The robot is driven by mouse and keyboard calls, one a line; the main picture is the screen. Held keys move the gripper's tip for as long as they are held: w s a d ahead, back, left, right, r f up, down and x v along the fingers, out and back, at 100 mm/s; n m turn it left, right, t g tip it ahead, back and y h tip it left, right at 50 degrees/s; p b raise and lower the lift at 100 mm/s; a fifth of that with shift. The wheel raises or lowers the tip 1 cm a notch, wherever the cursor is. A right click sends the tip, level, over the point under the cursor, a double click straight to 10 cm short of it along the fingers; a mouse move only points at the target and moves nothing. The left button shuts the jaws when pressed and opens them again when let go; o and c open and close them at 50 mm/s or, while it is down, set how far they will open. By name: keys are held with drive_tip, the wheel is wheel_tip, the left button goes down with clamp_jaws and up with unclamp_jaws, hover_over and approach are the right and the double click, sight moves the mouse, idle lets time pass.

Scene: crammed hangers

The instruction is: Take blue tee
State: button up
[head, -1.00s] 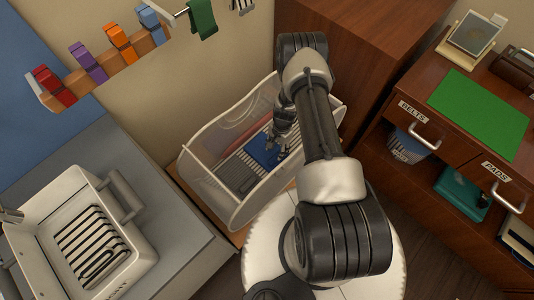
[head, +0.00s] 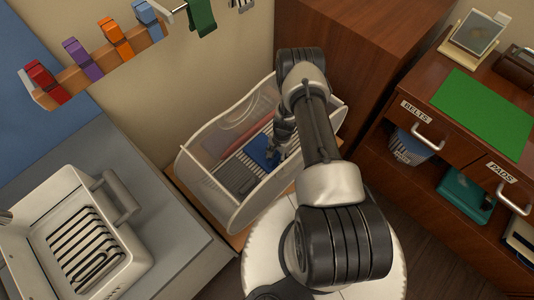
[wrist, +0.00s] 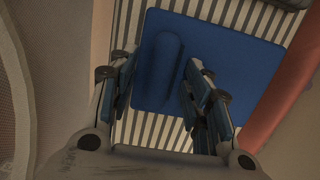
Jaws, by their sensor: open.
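The blue tee (head: 262,152) lies folded on striped cloth inside the white mesh basket (head: 232,207). In the wrist view the blue tee (wrist: 225,55) is a flat dark blue square with a raised, rounded ridge (wrist: 160,68) near its left side. My gripper (head: 280,150) is down inside the basket at the tee. In the wrist view its open fingers (wrist: 158,95) stand on either side of the ridge, with a gap between them. Whether the fingertips touch the cloth cannot be told.
The basket's mesh wall (wrist: 12,90) is close on the left in the wrist view. A reddish item (head: 240,135) lies along the back of the basket, and a grey folded item (head: 238,178) is left of the tee. A wooden cabinet (head: 350,50) stands behind.

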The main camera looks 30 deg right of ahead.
drive_tip(key=shift+f, duration=0.1)
drive_tip(key=shift+c, duration=0.4)
clamp_jaws()
idle(0.3)
